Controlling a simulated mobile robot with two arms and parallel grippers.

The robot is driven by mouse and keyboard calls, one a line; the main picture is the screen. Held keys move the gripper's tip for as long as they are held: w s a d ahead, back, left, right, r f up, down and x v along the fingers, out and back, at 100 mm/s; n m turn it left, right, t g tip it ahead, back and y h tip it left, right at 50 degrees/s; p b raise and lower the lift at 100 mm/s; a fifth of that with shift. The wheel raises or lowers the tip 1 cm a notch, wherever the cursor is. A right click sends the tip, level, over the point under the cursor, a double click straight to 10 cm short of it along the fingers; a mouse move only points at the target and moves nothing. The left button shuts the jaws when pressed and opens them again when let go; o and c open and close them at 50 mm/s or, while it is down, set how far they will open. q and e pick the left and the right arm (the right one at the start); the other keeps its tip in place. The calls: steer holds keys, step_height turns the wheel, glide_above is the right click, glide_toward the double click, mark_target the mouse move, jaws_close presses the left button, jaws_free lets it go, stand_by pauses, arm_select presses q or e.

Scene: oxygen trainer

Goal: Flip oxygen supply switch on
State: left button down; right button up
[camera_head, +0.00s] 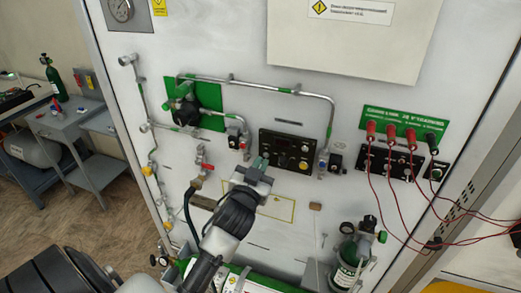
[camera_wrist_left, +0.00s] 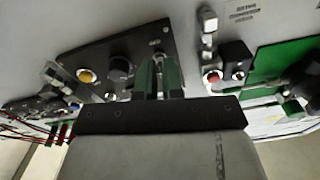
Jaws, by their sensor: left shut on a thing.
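The black control panel (camera_head: 290,152) is on the white wall, left of the red-wired terminals. It carries a yellow button and a dark knob, also seen in the left wrist view, where the panel (camera_wrist_left: 112,52) appears turned around. My left gripper (camera_head: 259,163) is at the lower left part of this panel. Its green-grey fingers (camera_wrist_left: 158,75) are close together and shut on a small metal part, seemingly a switch lever (camera_wrist_left: 158,60) on the panel. The fingers hide most of it, so its position on or off cannot be told. My right gripper is not in view.
Pipes and a green-backed regulator (camera_head: 184,110) are left of the panel. A red-handled valve (camera_head: 204,167) and hose are near my left arm. Red wires (camera_head: 405,205) hang at the right.

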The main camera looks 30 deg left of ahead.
arm_select(q)
steer(key=shift+r+g+p, duration=0.6)
steer(key=shift+g+p, duration=0.2)
steer(key=shift+p, duration=0.25)
steer(key=shift+g+h, duration=0.3)
steer(key=shift+w+r+g+h, duration=0.1)
steer(key=shift+r+g+h, duration=0.15)
steer(key=shift+g, duration=0.85)
steer(key=shift+w+r+g+h, duration=0.1)
steer(key=shift+r+g+h, duration=0.15)
steer(key=shift+g, duration=0.85)
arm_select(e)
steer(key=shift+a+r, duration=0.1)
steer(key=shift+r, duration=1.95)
arm_select(q)
steer(key=c, duration=1.3)
jaws_free()
steer(key=shift+o, duration=0.2)
steer(key=shift+s, duration=0.1)
steer(key=b+v, duration=0.2)
steer(key=v, duration=0.8)
steer(key=shift+s+r, duration=0.25)
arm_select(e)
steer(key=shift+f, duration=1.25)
